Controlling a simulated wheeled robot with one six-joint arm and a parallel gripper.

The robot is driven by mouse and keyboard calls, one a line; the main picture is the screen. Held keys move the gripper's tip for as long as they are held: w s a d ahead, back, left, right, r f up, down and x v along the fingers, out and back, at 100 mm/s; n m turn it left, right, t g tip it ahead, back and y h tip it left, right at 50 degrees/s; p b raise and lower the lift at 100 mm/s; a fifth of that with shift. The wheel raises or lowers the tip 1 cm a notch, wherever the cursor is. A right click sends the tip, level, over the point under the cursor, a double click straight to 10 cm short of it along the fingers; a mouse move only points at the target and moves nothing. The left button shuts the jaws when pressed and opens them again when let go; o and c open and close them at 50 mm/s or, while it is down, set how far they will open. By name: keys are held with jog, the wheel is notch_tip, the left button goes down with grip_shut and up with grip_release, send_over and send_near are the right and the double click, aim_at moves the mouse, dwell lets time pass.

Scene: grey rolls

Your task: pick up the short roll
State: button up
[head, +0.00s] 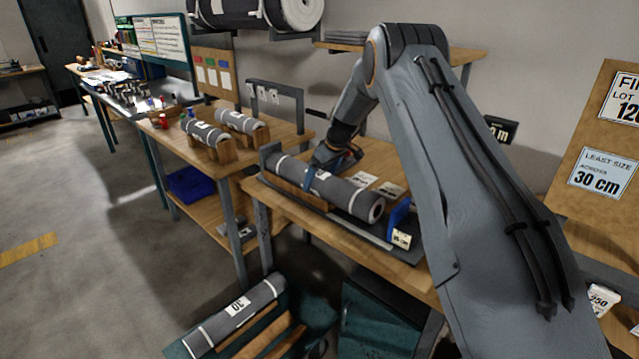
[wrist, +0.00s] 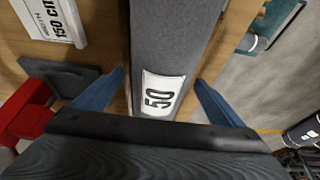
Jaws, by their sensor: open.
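A grey roll with pale bands (head: 345,193) lies on a rack on the wooden bench. In the wrist view this roll (wrist: 170,40) bears a white label reading 50. My gripper (head: 318,178) is over the roll's middle; its blue fingers (wrist: 160,78) are open, one on each side of the roll. I cannot tell whether they touch it. Other grey rolls are a pair in wooden cradles (head: 205,132) (head: 240,121) on the left bench and one in a low teal crate (head: 238,312), its label seeming to read 30. I cannot tell for sure which is the short roll.
A blue stop (head: 400,216) stands by the held-up roll's near end. A large dark roll (head: 260,12) lies on a wall shelf. A cardboard sign (head: 598,170) reads "least size across 30 cm". The floor (head: 75,270) at left is clear.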

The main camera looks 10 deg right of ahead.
jog(key=c, duration=1.6)
jog(key=shift+r, duration=0.1)
jog(key=shift+w+r, duration=0.1)
